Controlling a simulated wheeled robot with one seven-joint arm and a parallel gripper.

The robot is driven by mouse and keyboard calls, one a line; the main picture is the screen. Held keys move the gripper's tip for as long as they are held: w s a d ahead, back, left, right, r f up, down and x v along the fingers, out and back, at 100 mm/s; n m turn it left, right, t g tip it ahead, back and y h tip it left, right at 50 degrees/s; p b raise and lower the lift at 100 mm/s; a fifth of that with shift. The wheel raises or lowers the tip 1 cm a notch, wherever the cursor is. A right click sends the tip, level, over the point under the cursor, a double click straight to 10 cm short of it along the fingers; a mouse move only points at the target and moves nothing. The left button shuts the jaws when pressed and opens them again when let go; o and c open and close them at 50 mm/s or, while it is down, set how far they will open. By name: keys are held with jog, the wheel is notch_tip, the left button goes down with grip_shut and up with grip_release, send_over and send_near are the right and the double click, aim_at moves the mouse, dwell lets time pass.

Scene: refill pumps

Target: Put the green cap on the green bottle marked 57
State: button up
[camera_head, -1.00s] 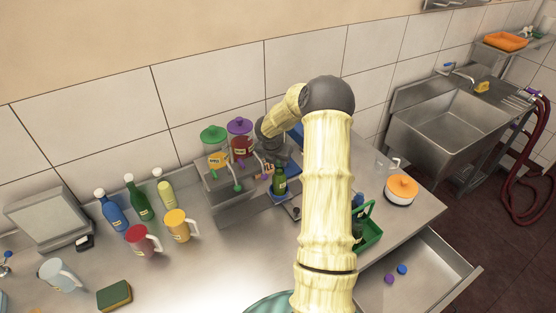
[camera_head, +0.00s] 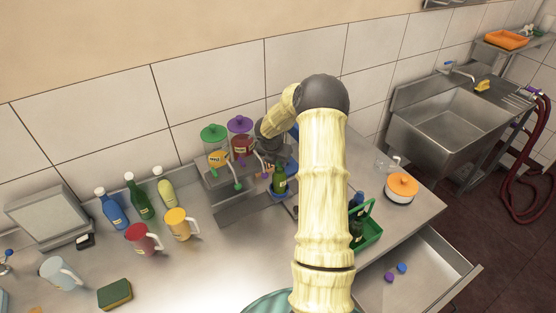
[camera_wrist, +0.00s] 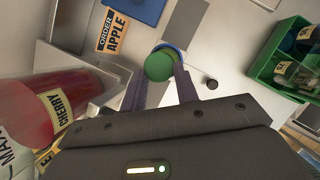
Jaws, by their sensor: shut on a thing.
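A green bottle with a pale label (camera_head: 279,180) stands upright on a round blue pad (camera_head: 277,195) by the dispensers in the head view. Its number is too small to read. In the wrist view my gripper (camera_wrist: 161,80) is shut on a round, bright green cap (camera_wrist: 159,67) at its fingertips. The blue pad's edge (camera_wrist: 176,48) shows around and beyond the cap. The cap hides most of the bottle there, and I cannot tell whether cap and bottle touch. In the head view my arm and wrist partly hide the fingers.
Dispensers with green (camera_head: 213,134) and purple (camera_head: 239,125) lids stand left of my wrist. A green caddy (camera_head: 370,231) holds bottles at the right; the open drawer (camera_head: 425,285) has blue and purple caps. Bottles and mugs stand left. The counter's front middle is clear.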

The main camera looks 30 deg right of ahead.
aim_at(278, 163)
dwell(0.3)
jog(key=o, duration=0.9)
jog(key=shift+c, duration=0.2)
notch_tip(278, 163, up, 7)
jog(key=p, duration=0.7)
jog(key=shift+r, duration=0.1)
